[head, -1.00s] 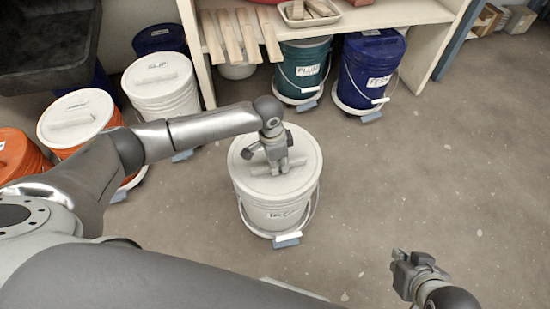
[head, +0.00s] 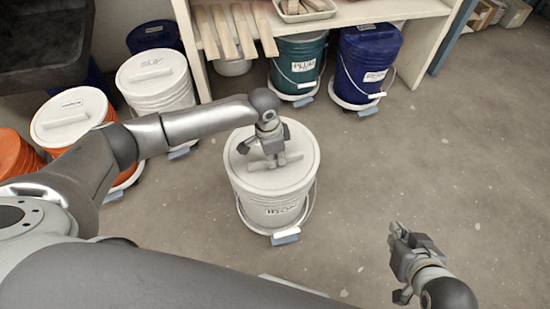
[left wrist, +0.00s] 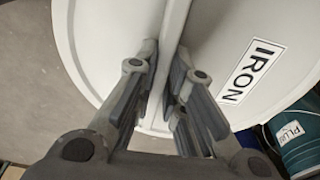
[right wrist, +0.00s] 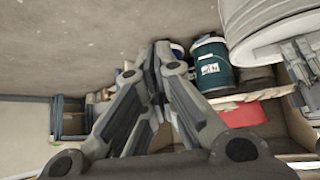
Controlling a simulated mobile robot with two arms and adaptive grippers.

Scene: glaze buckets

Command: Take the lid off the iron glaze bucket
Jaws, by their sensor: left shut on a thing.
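The iron glaze bucket (head: 274,212) is white and stands upright on the floor in the middle of the head view. Its round white lid (head: 296,142) sits on top and looks level. The lid has a raised bar handle (head: 290,158), and its IRON label shows in the left wrist view (left wrist: 250,70). My left gripper (head: 270,160) is over the lid, shut on the bar handle, with one finger on each side of it in the left wrist view (left wrist: 168,85). My right gripper (head: 398,238) is at the lower right, empty and apart from the bucket; its fingertips meet in the right wrist view (right wrist: 158,58).
A white bucket (head: 158,95) and orange buckets (head: 70,130) stand at the left. A teal bucket (head: 300,68) and a blue bucket (head: 368,65) stand under the shelf (head: 350,14). The floor (head: 440,160) at the right is clear.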

